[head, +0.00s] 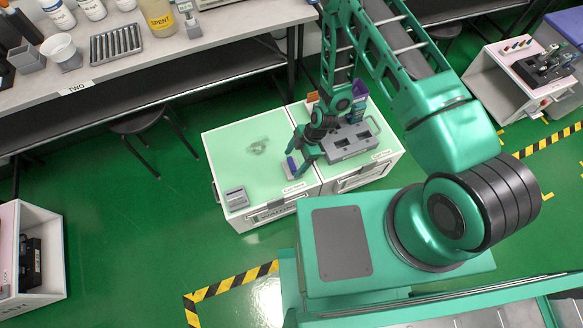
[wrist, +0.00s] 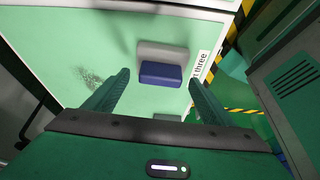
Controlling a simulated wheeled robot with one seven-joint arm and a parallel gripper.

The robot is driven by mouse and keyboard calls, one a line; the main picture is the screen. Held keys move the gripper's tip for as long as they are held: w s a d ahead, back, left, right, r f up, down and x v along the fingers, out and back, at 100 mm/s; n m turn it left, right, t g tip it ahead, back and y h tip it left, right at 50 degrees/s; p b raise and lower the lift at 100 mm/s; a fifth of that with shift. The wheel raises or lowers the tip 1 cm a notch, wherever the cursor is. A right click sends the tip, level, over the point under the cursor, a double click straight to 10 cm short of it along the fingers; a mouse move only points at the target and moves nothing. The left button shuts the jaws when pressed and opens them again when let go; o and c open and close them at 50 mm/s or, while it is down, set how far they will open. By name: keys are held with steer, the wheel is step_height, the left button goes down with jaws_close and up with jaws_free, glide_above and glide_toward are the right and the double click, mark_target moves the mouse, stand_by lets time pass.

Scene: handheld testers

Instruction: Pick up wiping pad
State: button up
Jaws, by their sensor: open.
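A small blue block, which looks like the wiping pad (wrist: 161,74), sits on or against a pale grey base (wrist: 163,51) on the light green cabinet top. In the head view the blue pad (head: 291,164) is near the front edge of the left cabinet, partly hidden by my gripper. My gripper (head: 299,158) is open above it, pointing down. In the wrist view my gripper (wrist: 160,78) has a finger on each side of the pad, with clear space between. The gap in height cannot be told exactly.
A dark smudge (head: 258,147) marks the left top. A grey ribbed block (head: 235,198) stands at its front left corner.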

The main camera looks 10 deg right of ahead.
steer(key=shift+x, duration=1.25)
steer(key=c, duration=0.8)
steer(key=shift+r, duration=0.45)
step_height(320, 180, up, 4)
steer(key=shift+f, duration=0.2)
steer(key=s+a+r, duration=0.5)
steer(key=s+r, duration=0.1)
steer(key=s, duration=0.4)
steer(key=shift+s+a+r, duration=0.2)
steer(key=shift+s+r, duration=0.05)
steer(key=shift+r, duration=0.05)
